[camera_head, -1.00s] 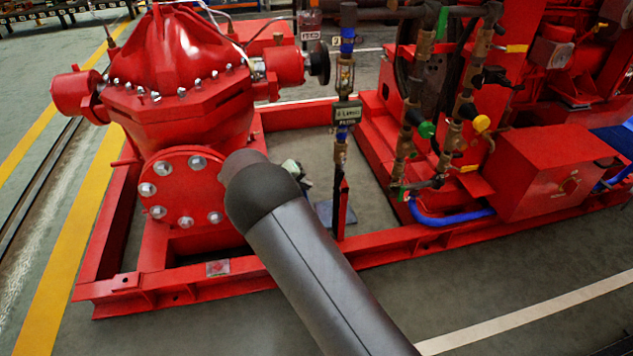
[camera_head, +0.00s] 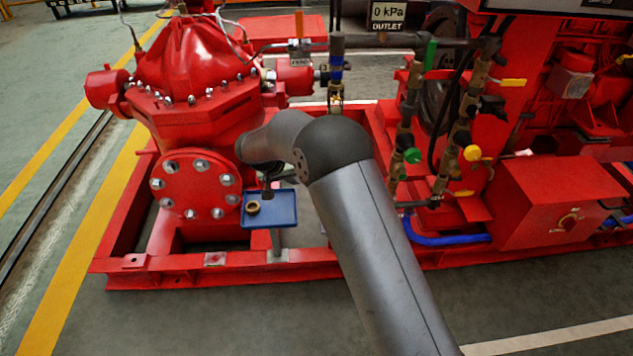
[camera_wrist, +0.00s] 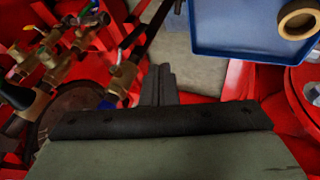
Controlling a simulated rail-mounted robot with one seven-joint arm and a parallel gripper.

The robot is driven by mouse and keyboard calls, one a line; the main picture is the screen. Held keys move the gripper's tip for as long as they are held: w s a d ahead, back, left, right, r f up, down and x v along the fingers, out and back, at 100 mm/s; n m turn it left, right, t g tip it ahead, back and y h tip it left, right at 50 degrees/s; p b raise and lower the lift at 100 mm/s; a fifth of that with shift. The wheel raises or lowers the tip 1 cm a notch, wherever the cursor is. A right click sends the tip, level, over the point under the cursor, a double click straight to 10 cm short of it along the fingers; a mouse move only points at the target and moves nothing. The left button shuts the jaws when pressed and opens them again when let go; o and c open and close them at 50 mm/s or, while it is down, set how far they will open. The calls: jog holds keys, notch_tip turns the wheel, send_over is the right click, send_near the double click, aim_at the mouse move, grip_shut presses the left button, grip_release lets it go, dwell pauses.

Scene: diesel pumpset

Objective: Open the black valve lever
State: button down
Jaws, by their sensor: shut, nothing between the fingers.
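The piping in the head view carries several small brass valves with coloured handles. A black lever (camera_head: 492,104) sits on the right-hand pipe, above the yellow knob; it is small and its exact angle is hard to tell. In the wrist view, a black handle (camera_wrist: 14,96) shows at the left edge on a brass fitting; I cannot tell if it is the same lever. My gripper (camera_wrist: 158,84) is shut and empty in the wrist view, to the right of the valves and apart from them. In the head view my arm mostly hides it.
A blue tray (camera_head: 284,211) with a brass ring (camera_head: 253,208) stands close to my wrist; it also fills the wrist view's upper right (camera_wrist: 215,42). A red pump casing (camera_head: 190,100) is at left. A red box (camera_head: 548,185) stands at right. Open floor lies in front.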

jog(key=d+b+x, duration=0.2)
jog(key=b+x, duration=0.1)
jog(key=x, duration=0.9)
jog(key=shift+s+d+r, duration=0.2)
jog(key=shift+r, duration=0.1)
jog(key=shift+f+b, duration=0.1)
jog(key=shift+b, duration=0.25)
jog(key=h+b, duration=0.1)
jog(key=b, duration=0.1)
jog(key=d+f+h+b, duration=0.1)
jog(key=h+b, duration=0.1)
jog(key=shift+w+d+n+t, duration=0.1)
jog(key=shift+d+n+t, duration=0.2)
